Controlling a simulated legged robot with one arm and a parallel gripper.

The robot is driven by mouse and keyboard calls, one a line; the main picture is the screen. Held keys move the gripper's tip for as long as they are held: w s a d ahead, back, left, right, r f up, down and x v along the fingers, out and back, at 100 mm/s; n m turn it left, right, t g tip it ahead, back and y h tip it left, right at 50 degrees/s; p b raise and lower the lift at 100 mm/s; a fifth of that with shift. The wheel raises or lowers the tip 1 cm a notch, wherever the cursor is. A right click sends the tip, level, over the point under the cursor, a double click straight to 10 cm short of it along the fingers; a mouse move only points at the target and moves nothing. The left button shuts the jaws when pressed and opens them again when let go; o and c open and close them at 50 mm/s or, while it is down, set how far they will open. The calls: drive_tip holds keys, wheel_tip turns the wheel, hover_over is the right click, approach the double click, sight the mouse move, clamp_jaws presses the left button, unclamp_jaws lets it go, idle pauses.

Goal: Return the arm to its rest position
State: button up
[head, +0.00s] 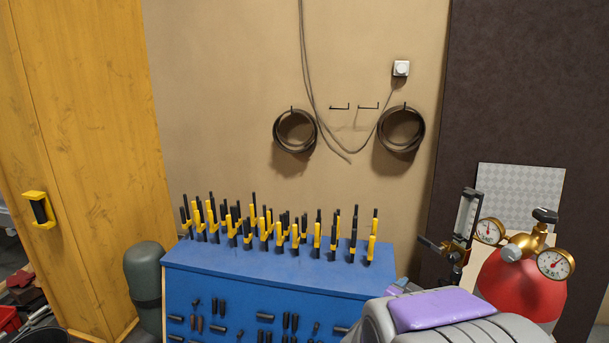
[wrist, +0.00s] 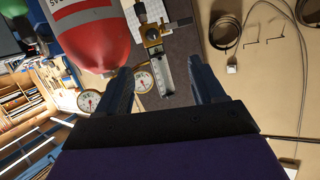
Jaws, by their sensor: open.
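My gripper (wrist: 163,80) shows in the wrist view with its two dark fingers spread apart and nothing between them. The gripper's fingers do not show in the head view. A grey and purple part of my arm fills the lower right there. Two dark coils hang on the beige wall, a left coil (head: 295,150) and a right coil (head: 401,150), each on its own hook. One coil (wrist: 213,35) also shows at the upper right of the wrist view, which is turned sideways.
A red gas cylinder (head: 520,287) with gauges stands at the right. A blue cabinet (head: 255,265) carries several yellow-and-black clamps (head: 317,235). A yellow wooden cabinet (head: 85,150) stands left. Two bare hooks (head: 340,108) and a hanging cable (head: 309,80) are on the wall.

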drive_tip(key=s+a+f+n+g+y+b, duration=0.2)
drive_tip(key=s+a+f+n+y+b, duration=0.15)
drive_tip(key=s+a+f+y, duration=0.35)
drive_tip(key=s+a+f+n+g+y+b, duration=0.1)
drive_tip(key=s+a+f+n+y+b, duration=0.25)
drive_tip(key=a, duration=0.65)
drive_tip(key=s+d+f+g+b, duration=0.1)
drive_tip(key=s+f+g+b, duration=0.1)
drive_tip(key=s, duration=0.7)
drive_tip(key=s+d+f+n+g+h+b, duration=0.1)
drive_tip(key=s+d+f+g+b, duration=0.1)
drive_tip(key=s, duration=0.7)
drive_tip(key=s+d+f+n+g+b, duration=0.1)
drive_tip(key=s+f+g+b, duration=0.3)
drive_tip(key=s, duration=0.5)
wheel_tip(320, 180, down, 2)
drive_tip(key=shift+s+d+f+g, duration=0.25)
drive_tip(key=shift+d+g, duration=0.1)
drive_tip(key=shift+g, duration=0.75)
